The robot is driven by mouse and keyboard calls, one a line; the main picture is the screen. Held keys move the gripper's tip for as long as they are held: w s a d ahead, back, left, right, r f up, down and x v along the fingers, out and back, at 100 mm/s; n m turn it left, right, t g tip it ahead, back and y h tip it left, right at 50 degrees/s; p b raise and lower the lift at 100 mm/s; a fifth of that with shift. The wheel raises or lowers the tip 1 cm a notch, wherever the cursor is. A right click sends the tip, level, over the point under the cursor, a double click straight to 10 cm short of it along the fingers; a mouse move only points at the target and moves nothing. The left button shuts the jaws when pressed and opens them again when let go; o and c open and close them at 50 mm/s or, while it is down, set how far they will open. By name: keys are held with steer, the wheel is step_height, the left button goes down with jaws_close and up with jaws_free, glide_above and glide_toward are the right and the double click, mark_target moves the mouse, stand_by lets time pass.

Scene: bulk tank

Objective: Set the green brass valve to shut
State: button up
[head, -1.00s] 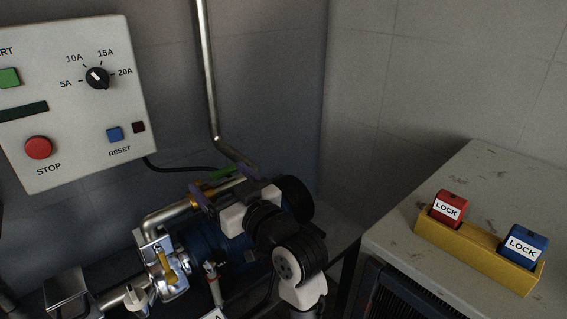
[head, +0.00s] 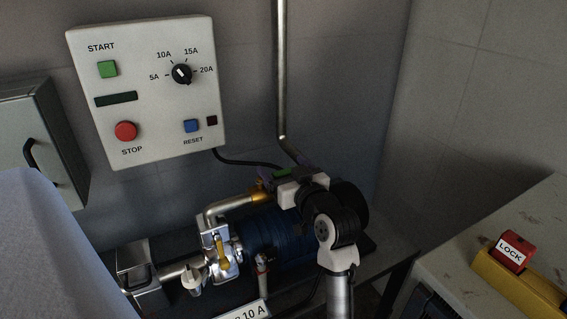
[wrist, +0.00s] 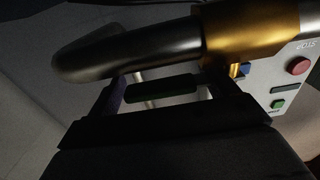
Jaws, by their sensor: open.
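The green valve handle (head: 282,172) shows as a small green bar above the brass valve body (head: 260,191) in the head view. In the wrist view the handle (wrist: 160,88) is a dark green bar, running roughly along the pipe beside the brass body (wrist: 245,35). My gripper (head: 280,168) is at the handle, its purple-edged fingers apart. In the wrist view the handle lies between the open fingers of my gripper (wrist: 160,97), with a gap at each side. My wrist hides part of the valve in the head view.
A control panel (head: 150,110) hangs on the wall, left of a vertical pipe (head: 281,70). A blue motor (head: 270,240) and a yellow-levered fitting (head: 222,250) sit below the valve. A worktop (head: 465,245) with a red LOCK block (head: 513,250) stands at right.

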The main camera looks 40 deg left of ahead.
steer(key=shift+w+a, duration=0.1)
steer(key=shift+a, duration=0.25)
steer(key=c, duration=1.4)
